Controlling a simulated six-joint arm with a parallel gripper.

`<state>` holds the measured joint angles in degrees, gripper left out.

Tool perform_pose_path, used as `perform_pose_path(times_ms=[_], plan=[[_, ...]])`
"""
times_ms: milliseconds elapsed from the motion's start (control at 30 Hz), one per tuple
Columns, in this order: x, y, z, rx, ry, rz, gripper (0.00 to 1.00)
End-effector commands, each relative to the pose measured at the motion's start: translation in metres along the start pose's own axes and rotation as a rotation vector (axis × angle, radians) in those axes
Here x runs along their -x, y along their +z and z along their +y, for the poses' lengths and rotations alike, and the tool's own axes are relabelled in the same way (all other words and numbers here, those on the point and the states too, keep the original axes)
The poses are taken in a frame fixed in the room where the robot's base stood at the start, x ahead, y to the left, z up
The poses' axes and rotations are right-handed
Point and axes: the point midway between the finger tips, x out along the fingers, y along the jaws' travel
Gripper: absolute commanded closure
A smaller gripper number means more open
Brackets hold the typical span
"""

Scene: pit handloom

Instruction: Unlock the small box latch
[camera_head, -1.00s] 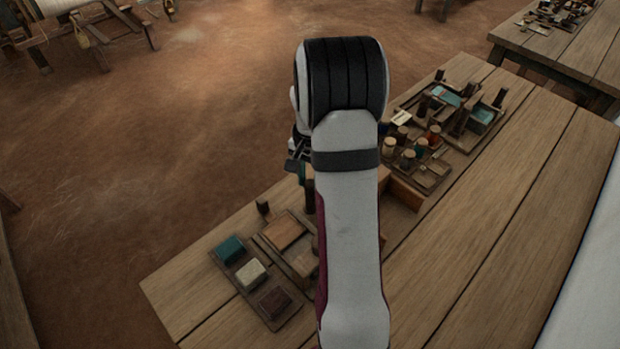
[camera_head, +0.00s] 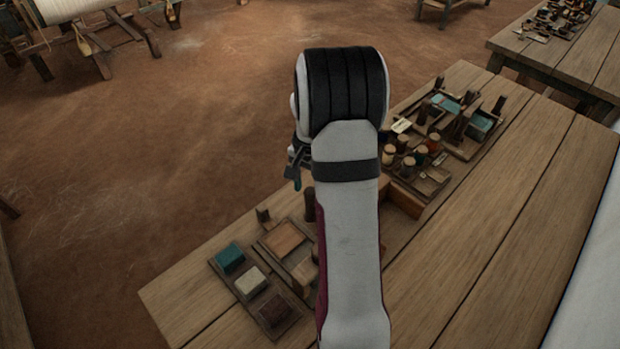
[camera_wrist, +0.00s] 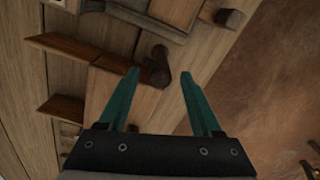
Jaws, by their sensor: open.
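My gripper (camera_wrist: 160,75) is open in the wrist view, with two teal fingers spread apart. A dark upright peg (camera_wrist: 160,66) shows between and beyond the fingertips; contact cannot be told. It may be part of the latch, but I cannot tell. A wooden box with raised walls (camera_wrist: 62,106) lies to its left. In the head view my gripper (camera_head: 296,182) hangs left of my arm, its tips small, near a dark peg (camera_head: 309,204). The box's side wall (camera_head: 404,200) shows right of my arm, which hides most of the box.
A tray with teal, cream and dark blocks (camera_head: 251,281) lies at the table's near left. A tray (camera_head: 437,176) with several small jars stands behind the box. The table's right side (camera_head: 500,220) is clear. The floor lies beyond its left edge.

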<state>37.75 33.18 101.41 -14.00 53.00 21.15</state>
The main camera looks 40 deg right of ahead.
Motion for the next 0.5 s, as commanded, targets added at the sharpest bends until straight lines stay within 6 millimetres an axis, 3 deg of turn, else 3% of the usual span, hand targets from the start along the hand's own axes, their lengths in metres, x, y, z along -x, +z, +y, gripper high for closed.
perform_pose_path(times_ms=[133, 400, 500], plan=[[0.026, -0.001, -0.001, -0.001, -0.004, 0.005, 0.34], [0.112, -0.001, -0.001, -0.001, -0.004, 0.005, 0.34], [0.135, -0.001, 0.000, -0.001, -0.003, 0.004, 0.34]])
